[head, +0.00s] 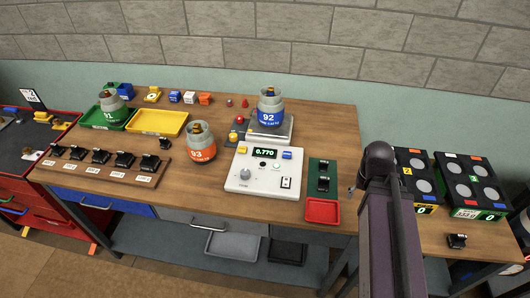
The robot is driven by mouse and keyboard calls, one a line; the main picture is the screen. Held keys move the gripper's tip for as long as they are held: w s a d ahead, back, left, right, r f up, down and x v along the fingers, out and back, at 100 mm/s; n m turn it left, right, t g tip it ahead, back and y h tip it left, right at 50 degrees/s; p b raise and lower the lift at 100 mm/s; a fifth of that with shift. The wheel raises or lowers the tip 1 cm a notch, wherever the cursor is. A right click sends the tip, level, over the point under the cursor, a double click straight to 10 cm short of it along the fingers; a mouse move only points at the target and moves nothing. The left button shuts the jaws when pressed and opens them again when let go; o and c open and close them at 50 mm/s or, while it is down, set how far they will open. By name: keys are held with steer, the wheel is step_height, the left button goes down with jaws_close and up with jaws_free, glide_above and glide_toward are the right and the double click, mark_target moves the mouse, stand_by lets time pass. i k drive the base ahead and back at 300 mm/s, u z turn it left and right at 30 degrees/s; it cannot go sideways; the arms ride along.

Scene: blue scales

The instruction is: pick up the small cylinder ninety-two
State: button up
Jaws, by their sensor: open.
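The small cylinder ninety-two (269,108) is a grey gas cylinder with a blue band marked 92. It stands upright on the pale weighing plate (285,135) at the back of the wooden bench (330,120). Nothing holds it. A dark, purple-sided link of my arm rises at the right of the head view, in front of the bench's right end. I cannot make out my gripper's fingers in this view.
Cylinder 93 (201,145), orange-banded, stands left of the white meter box (263,172) reading 0.770. Cylinder 91 (112,108), green-banded, is in the green tray (92,120). A yellow tray (160,122) is beside it. Black-topped units (415,170) stand at right.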

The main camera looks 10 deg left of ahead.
mark_target(271, 104)
steer(key=k, duration=0.65)
steer(key=u, duration=0.3)
steer(key=i, duration=1.05)
steer(key=u, duration=0.4)
